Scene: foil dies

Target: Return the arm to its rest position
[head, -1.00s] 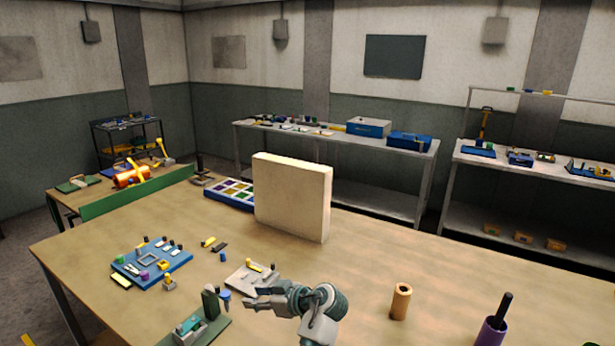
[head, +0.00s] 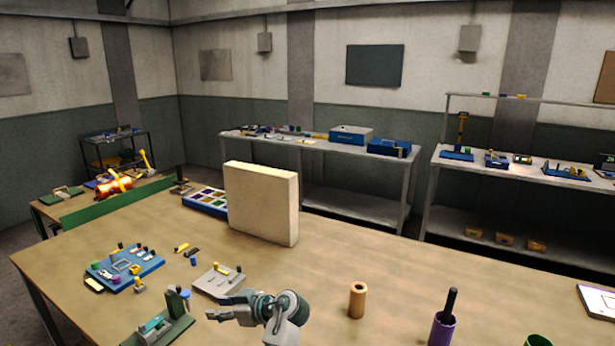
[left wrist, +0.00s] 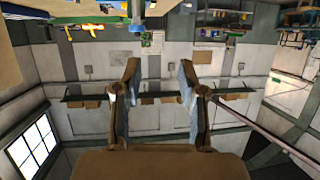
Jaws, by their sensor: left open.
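My left gripper (head: 214,307) is low in the head view, beside the near side of a grey plate (head: 207,286) on the wooden table. It is open. In the left wrist view its two fingers (left wrist: 158,85) stand apart with nothing between them, and the far wall and shelves show behind. My left arm (head: 285,315) comes up from the bottom edge of the head view. My right gripper is not in view.
A green fixture (head: 165,325) stands just left of the gripper. A blue tray of small parts (head: 140,272) lies farther left. A pale upright block (head: 265,205) stands behind. A tan cylinder (head: 357,300) and a purple cup (head: 441,330) stand right. The table's right middle is bare.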

